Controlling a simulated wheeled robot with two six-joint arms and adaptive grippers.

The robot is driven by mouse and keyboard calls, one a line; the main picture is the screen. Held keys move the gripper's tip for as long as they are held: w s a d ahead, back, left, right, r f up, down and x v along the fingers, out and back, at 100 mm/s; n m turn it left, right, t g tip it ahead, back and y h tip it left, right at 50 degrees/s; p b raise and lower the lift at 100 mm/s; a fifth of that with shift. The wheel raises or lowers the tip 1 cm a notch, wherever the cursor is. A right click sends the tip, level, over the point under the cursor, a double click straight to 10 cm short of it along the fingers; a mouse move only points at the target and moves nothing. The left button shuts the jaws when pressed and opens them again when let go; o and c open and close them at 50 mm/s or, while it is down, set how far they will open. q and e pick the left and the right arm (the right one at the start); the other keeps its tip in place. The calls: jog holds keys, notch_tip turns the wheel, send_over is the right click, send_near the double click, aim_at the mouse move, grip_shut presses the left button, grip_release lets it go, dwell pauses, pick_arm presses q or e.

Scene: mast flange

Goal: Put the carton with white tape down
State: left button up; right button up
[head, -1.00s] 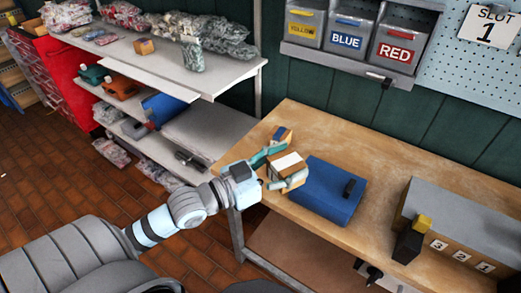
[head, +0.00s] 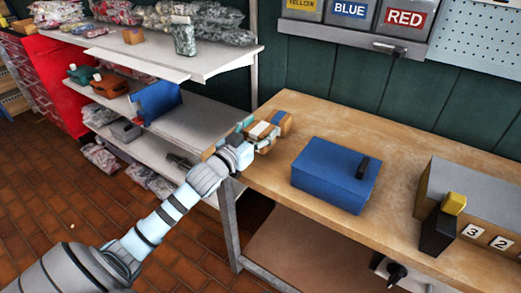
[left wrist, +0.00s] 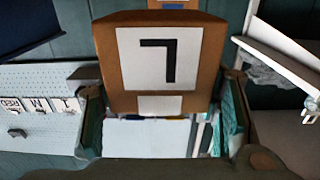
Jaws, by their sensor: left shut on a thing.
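The carton with white tape (head: 261,130) is brown with a white strip on top. It is between the fingers of my left gripper (head: 263,136), which is shut on it at the left end of the wooden bench (head: 315,116). In the left wrist view the carton (left wrist: 201,72) fills the middle, with a white label bearing a black mark, and a finger of my left gripper (left wrist: 160,125) shows on each side. I cannot tell whether its underside touches the bench. A second carton with a blue band (head: 285,121) stands close behind it. My right gripper is out of view.
A blue box with a black handle (head: 330,178) sits to the right on the bench. A grey-topped numbered box (head: 475,195) and a black block with a yellow top (head: 438,232) are farther right. A white shelf (head: 222,62) stands left of the bench. Bare bench lies behind the blue box.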

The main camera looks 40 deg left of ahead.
pick_arm(q)
notch_tip(320, 180, down, 4)
jog(key=shift+s+f+b, duration=0.1)
jog(key=shift+f+b, duration=0.1)
jog(key=shift+b, duration=0.5)
jog(key=o, duration=1.3)
jog(key=shift+o, duration=0.2)
